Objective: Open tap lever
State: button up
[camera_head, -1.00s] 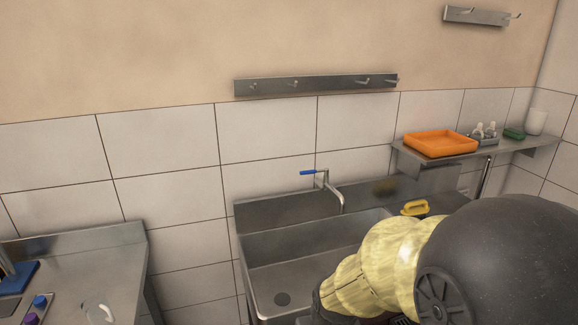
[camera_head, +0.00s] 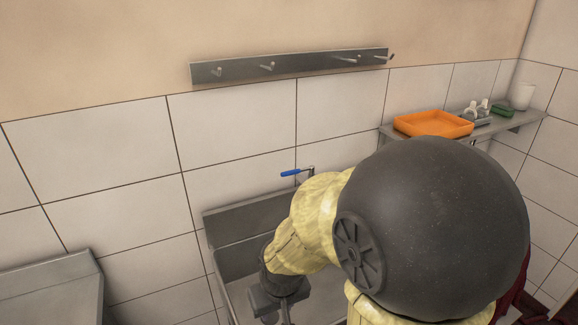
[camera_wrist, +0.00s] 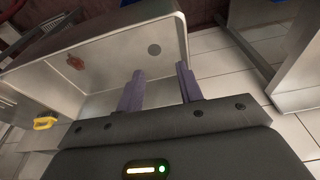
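The tap's blue lever (camera_head: 291,173) points left from the top of the metal tap (camera_head: 310,171) on the back of the sink. My arm hides the spout in the head view. My gripper (camera_wrist: 160,70) is open and empty, its two fingers apart over the sink basin (camera_wrist: 110,48). In the head view my gripper (camera_head: 282,302) hangs over the sink (camera_head: 232,258), lower and nearer than the lever and apart from it. The tap does not show in the wrist view.
A shelf (camera_head: 530,117) at the right holds an orange tray (camera_head: 433,123), a green item (camera_head: 503,110) and a white cup (camera_head: 522,96). A hook rail (camera_head: 290,66) is above. A metal counter (camera_head: 50,285) is left. A yellow item (camera_wrist: 45,122) lies beside the basin.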

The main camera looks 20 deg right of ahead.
jog(key=shift+w, duration=0.4)
